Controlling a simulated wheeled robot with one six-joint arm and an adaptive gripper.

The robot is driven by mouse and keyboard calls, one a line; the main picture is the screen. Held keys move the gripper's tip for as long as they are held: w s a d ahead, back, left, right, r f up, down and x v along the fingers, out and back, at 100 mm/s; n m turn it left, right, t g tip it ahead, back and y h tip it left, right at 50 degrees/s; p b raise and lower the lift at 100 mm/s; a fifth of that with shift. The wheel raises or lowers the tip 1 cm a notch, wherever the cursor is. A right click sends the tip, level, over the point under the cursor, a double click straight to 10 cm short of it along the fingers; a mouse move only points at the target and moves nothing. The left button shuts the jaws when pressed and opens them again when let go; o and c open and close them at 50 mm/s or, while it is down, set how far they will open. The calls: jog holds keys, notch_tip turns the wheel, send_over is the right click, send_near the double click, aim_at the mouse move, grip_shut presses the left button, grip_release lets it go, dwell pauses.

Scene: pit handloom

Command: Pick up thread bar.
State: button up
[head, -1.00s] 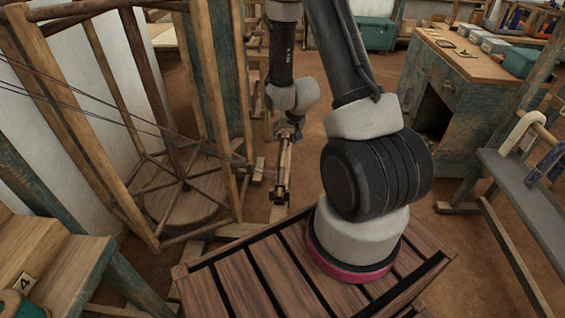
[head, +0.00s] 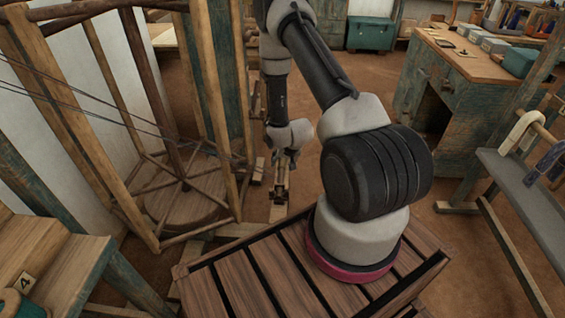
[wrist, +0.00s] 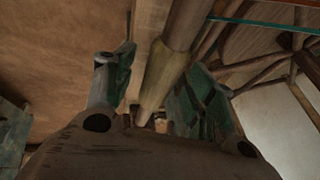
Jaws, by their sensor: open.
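A pale wooden bar, which looks like the thread bar (wrist: 158,82), runs lengthwise through the wrist view. A darker, thicker section is at its upper end. My gripper (wrist: 160,68) is open, with one finger on each side of the bar in that view. I cannot tell whether the fingers touch it or how far down they reach. In the head view, my gripper (head: 285,160) is low beside the wooden reel frame. Part of the bar (head: 279,190) shows just below it, and the rest is hidden behind my gripper.
The wooden reel frame (head: 238,170) with dark threads stands close to the left of my gripper. A teal cabinet (head: 460,110) and a grey bench (head: 520,190) stand to the right. Bare brown floor lies between.

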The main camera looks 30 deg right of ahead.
grip_shut()
